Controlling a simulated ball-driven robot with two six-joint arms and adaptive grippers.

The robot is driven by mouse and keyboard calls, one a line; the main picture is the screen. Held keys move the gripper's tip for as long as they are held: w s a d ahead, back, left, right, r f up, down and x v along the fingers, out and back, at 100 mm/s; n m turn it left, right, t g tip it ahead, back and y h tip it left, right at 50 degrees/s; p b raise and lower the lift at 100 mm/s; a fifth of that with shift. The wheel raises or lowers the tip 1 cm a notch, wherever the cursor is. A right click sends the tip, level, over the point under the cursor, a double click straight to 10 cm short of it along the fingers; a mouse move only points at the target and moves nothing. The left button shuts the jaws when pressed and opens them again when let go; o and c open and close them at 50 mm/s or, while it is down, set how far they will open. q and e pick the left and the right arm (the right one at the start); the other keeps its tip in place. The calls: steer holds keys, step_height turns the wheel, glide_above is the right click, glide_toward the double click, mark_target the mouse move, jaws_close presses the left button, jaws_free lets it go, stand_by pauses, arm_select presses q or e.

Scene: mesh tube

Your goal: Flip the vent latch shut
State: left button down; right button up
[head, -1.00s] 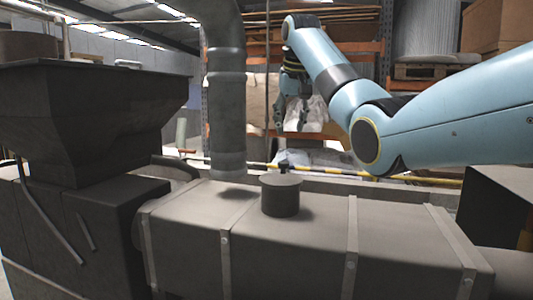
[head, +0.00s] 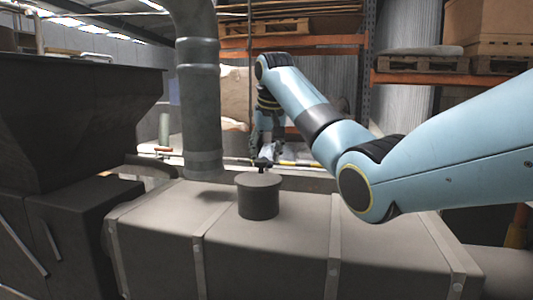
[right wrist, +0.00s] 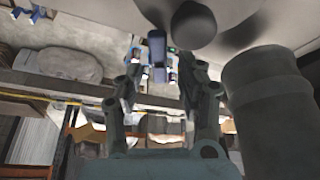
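The vent is a dark, short cylinder (head: 258,198) with a flat lid, on top of the grey tube-like housing. A small dark latch (head: 262,163) sits on top of the lid. My right gripper (head: 265,150) hangs fingers-down just above and behind the latch, and partly overlaps it in the picture. In the right wrist view its two fingers (right wrist: 158,72) are apart, with a dark blue lever-like piece (right wrist: 157,48) showing between the tips. My left gripper is not in view.
A thick vertical pipe (head: 200,100) rises left of the vent, close to my right gripper. A dark hopper (head: 75,120) stands further left. The strapped grey housing (head: 285,250) fills the foreground. Shelves with pallets (head: 420,62) are behind.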

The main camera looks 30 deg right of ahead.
steer(key=shift+c, duration=1.5)
steer(key=c, duration=0.5)
steer(key=m+h, duration=0.1)
steer(key=m, duration=0.1)
steer(key=shift+m, duration=0.3)
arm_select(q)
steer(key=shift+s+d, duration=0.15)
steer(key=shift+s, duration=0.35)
arm_select(e)
steer(key=m+g+h, duration=0.1)
steer(key=m, duration=0.2)
steer(key=shift+s+d, duration=0.1)
steer(key=shift+d, duration=0.05)
